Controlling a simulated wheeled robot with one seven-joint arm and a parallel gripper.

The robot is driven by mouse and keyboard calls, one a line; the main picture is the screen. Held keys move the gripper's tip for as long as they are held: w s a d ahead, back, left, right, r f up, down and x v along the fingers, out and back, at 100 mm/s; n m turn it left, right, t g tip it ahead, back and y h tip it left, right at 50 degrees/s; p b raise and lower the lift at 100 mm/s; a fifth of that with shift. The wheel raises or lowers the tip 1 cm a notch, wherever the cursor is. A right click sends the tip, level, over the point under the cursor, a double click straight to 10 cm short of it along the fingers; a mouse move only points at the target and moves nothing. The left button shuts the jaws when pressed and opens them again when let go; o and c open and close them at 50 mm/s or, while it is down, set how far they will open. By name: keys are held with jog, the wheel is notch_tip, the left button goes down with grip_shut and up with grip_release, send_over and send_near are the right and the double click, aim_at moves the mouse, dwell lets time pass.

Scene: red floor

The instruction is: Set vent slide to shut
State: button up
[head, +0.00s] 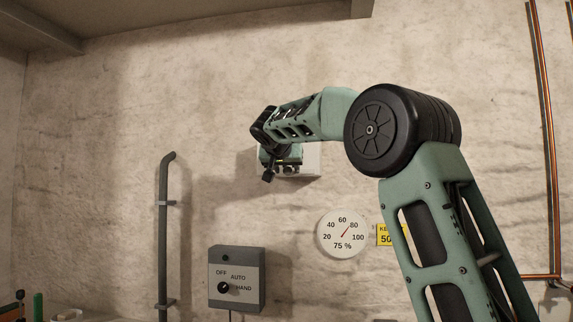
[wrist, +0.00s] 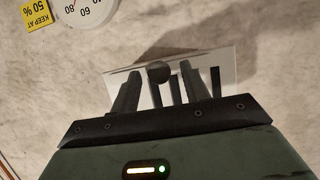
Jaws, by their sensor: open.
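The vent slide is a pale plate with dark slots (wrist: 230,68) on the wall, with a dark round knob (wrist: 158,72) on it. In the wrist view my gripper (wrist: 160,85) is open, its two fingers on either side of the knob. I cannot tell whether the fingers touch the knob. In the head view my gripper (head: 280,168) is at the wall in front of the vent plate (head: 312,162) and hides most of it. The slide's setting cannot be read from here.
A round gauge (head: 343,234) reading 75 % hangs below right of the vent, beside a yellow "KEEP AT 50 %" sign (head: 386,235). A grey switch box (head: 237,279) with an OFF/AUTO/HAND knob is below left. A grey pipe (head: 164,235) runs up the wall at left.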

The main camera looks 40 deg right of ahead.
jog(key=shift+w+d+f, duration=0.1)
jog(key=shift+d, duration=0.05)
grip_shut()
jog(key=shift+w+a+b, duration=0.35)
jog(key=shift+w+a, duration=0.35)
jog(key=shift+w, duration=0.05)
grip_release()
jog(key=b+v, duration=0.5)
jog(key=v, duration=1.2)
jog(key=shift+s+r, duration=0.15)
jog(key=shift+r, duration=0.1)
